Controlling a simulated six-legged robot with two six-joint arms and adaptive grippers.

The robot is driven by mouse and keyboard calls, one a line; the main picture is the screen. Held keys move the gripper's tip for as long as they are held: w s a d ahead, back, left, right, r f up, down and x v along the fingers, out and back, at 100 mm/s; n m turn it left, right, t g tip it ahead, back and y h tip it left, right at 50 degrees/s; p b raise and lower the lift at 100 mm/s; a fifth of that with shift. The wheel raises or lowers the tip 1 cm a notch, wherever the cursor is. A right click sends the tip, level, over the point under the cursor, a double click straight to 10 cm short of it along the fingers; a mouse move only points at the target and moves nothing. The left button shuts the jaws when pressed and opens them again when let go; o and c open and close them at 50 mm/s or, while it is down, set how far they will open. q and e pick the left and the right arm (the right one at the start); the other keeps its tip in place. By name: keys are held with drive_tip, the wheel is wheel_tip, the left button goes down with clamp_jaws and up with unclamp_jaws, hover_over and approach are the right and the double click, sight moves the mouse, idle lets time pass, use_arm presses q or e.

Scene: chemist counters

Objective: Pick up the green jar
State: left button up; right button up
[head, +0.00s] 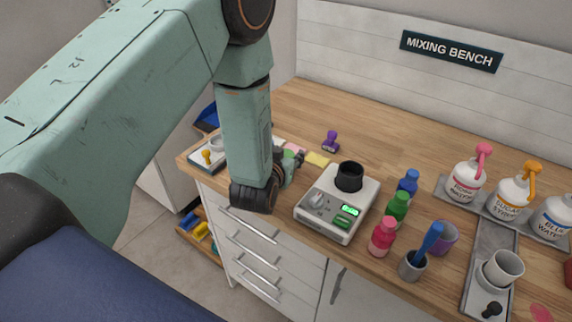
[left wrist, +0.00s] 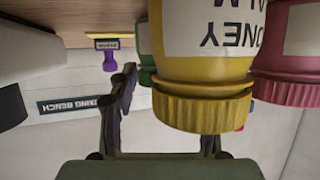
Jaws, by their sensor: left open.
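My left gripper (head: 291,164) is over the left part of the wooden bench, partly hidden behind my arm. In the left wrist view, which is upside down, its open fingers (left wrist: 165,110) show; the right finger is largely hidden by a yellow jar. A green object (left wrist: 144,50), probably the green jar, stands beyond the fingers, mostly hidden behind that yellow jar (left wrist: 203,80). Nothing is seen held between the fingers. My right gripper is not in view.
A pink jar (left wrist: 287,50) stands beside the yellow one. A white scale (head: 328,222) with a black cup sits right of my gripper. A green bottle (head: 398,209), a blue bottle (head: 407,184) and a red bottle (head: 383,236) stand farther right. A purple object (head: 331,140) lies behind.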

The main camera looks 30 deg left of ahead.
use_arm(q)
drive_tip(key=shift+w+a+f, duration=0.15)
drive_tip(key=shift+a, duration=0.05)
drive_tip(key=c, duration=0.5)
drive_tip(key=shift+d, duration=0.15)
drive_tip(key=c, duration=0.3)
